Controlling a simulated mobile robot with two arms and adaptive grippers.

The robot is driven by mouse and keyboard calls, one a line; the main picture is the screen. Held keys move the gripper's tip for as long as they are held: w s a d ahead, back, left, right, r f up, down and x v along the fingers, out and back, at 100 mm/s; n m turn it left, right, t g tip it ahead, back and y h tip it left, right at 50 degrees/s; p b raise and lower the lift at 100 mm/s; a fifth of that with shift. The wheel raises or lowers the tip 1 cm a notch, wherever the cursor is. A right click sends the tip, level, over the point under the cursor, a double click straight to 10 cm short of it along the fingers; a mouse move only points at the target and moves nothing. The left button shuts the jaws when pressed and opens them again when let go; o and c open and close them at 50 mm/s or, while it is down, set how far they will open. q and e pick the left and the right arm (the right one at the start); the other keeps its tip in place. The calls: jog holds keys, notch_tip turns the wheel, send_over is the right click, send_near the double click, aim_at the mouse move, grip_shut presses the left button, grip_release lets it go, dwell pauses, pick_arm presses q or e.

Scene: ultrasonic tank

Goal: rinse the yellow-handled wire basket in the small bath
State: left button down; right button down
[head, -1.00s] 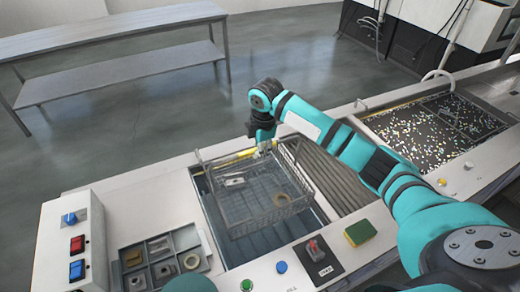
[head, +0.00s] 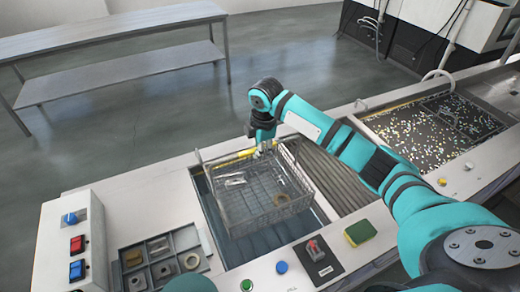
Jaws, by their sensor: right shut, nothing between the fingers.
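The wire basket (head: 262,215) is in or just above the small bath (head: 240,251) at the front centre, whose dark water shows along the near side. It holds a light, shiny piece and a tan ring (head: 281,198). A yellow handle bar (head: 230,159) shows along its far side. My right gripper (head: 264,150) points down at the basket's far rim, beside the yellow bar. It is shut; its fingertips are partly hidden by the mesh. I cannot tell how deep the basket sits. My left gripper is not in view.
A parts tray (head: 147,243) and a switch box (head: 70,243) stand at left. A yellow-green sponge (head: 360,232) lies right of the bath. A ribbed drain area (head: 335,180) and a speckled tank (head: 440,125) lie farther right. A steel table (head: 120,35) stands behind.

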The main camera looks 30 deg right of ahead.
jog(key=shift+w+r, duration=0.1)
jog(key=shift+r, duration=0.05)
jog(key=shift+r, duration=4.45)
